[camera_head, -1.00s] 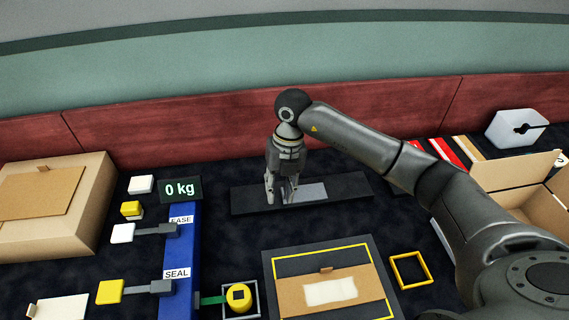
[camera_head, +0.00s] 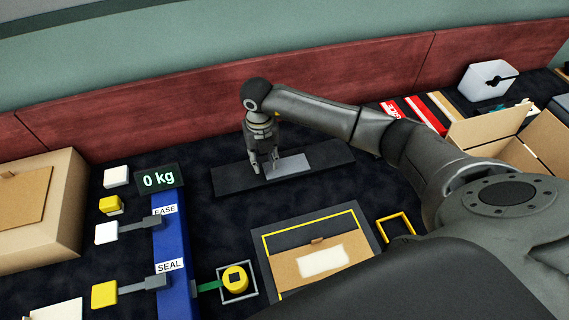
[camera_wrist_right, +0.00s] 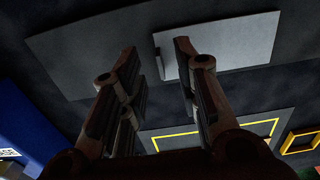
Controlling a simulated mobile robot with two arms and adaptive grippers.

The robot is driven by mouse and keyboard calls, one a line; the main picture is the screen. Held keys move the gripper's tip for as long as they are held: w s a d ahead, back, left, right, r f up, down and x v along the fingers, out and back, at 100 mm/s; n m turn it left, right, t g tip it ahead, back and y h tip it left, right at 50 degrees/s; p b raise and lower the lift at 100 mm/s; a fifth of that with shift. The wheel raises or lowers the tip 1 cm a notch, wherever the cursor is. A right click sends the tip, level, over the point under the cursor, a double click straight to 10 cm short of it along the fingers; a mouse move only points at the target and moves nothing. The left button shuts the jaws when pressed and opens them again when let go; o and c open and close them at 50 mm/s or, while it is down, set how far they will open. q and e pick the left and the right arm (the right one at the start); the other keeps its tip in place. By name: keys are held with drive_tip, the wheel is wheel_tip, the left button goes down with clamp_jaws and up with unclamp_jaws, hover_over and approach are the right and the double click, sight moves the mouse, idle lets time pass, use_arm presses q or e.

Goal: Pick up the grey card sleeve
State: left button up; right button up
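The grey card sleeve (camera_head: 293,164) is a flat, light grey piece lying on a dark flat strip (camera_head: 325,158) at the back middle. It also shows in the right wrist view (camera_wrist_right: 235,45). My right gripper (camera_head: 265,170) points down over the sleeve's left end. In the right wrist view my right gripper (camera_wrist_right: 157,55) has its two fingers apart, with the sleeve's left edge between them and one finger overlapping the sleeve in the picture. I cannot tell whether it touches. My left gripper is not in view.
A dark mat with a yellow outline (camera_head: 355,213) holds a brown card piece (camera_head: 290,268). A blue post (camera_head: 172,240) with levers stands at left. A yellow frame (camera_head: 383,240) lies right of the mat. An open carton (camera_head: 490,128) is at right.

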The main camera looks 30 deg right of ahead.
drive_tip(key=shift+f, duration=0.95)
clamp_jaws()
drive_tip(key=shift+r, duration=0.15)
